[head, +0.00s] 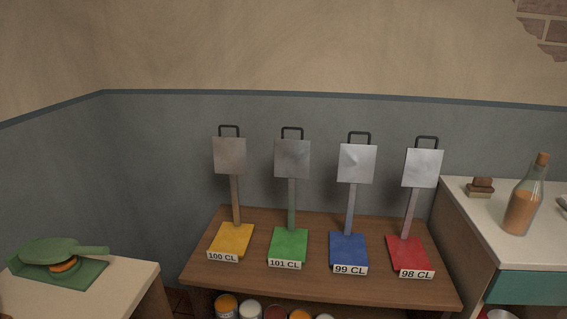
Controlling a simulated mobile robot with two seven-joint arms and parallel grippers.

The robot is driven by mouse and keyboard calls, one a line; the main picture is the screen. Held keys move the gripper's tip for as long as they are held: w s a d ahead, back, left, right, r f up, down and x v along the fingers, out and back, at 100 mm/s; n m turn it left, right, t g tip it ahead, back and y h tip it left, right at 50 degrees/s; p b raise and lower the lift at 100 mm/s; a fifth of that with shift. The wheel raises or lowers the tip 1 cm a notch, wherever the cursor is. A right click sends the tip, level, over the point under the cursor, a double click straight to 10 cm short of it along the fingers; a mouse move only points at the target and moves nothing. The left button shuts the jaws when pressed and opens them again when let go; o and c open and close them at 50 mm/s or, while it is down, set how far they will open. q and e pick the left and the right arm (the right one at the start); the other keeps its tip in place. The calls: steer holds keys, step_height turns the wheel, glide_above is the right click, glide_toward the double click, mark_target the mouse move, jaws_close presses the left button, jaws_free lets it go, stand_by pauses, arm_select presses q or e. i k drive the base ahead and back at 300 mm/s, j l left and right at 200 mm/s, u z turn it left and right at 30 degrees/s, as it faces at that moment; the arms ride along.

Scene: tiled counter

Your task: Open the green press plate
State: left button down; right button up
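A green press (60,268) lies on the pale counter at the lower left. Its round green upper plate (50,251) has a handle (93,250) pointing right. The upper plate sits low over the flat green base, with a round orange and dark item (64,265) between them. On the wooden table, a stand with a green base (289,244) is labelled "101 CL" and holds a square grey metal plate (292,158) upright on a post, with a dark loop handle on top. Neither of my grippers is in view.
Similar stands with yellow (232,239), blue (348,249) and red (409,253) bases share the wooden table (320,286). Several round containers sit below it. A bottle (525,198) stands on the white counter (480,210) at right. A gap separates the left counter (130,281) from the table.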

mark_target(51, 250)
steer(key=u, duration=1.55)
